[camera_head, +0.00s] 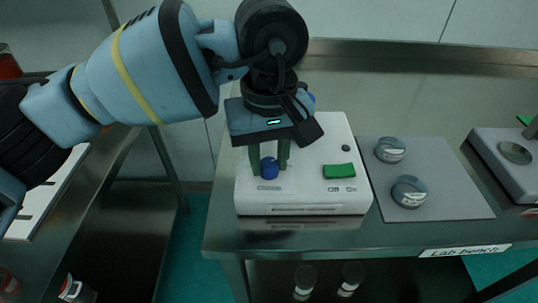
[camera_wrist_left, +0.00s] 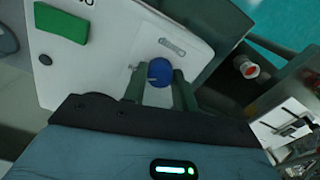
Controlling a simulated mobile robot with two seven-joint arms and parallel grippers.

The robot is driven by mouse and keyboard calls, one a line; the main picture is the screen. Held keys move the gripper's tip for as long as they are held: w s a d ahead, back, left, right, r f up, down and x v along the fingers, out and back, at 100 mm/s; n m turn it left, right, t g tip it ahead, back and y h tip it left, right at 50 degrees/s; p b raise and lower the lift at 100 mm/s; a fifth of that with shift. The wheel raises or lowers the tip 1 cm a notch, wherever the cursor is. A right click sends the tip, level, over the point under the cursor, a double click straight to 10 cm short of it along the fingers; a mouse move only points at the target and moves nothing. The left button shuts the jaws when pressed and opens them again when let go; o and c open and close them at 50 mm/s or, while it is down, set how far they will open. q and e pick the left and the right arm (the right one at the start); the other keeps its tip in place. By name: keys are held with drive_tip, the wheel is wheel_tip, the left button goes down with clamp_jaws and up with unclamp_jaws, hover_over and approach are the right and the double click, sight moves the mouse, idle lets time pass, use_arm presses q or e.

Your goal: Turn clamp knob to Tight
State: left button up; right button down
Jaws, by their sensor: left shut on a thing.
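The vibrating sieve (camera_head: 315,200) is a white flat machine on the metal bench. Its blue clamp knob (camera_head: 269,168) sits at the front left of its top, and it also shows in the left wrist view (camera_wrist_left: 160,71). A printed mark lies on the white surface beside the knob; its wording is too small to read. My left gripper (camera_head: 270,163) comes down from above, with its green fingers on either side of the blue knob and shut on it. My right gripper is not in view.
A green block-like part (camera_head: 339,171) and a small dark button (camera_head: 346,148) are on the machine's top. Another grey device (camera_head: 500,165) stands at the far right. The bench's front edge is close.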

sight(269, 162)
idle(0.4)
use_arm(q)
drive_tip(key=o, duration=1)
drive_tip(key=shift+r, duration=3.95)
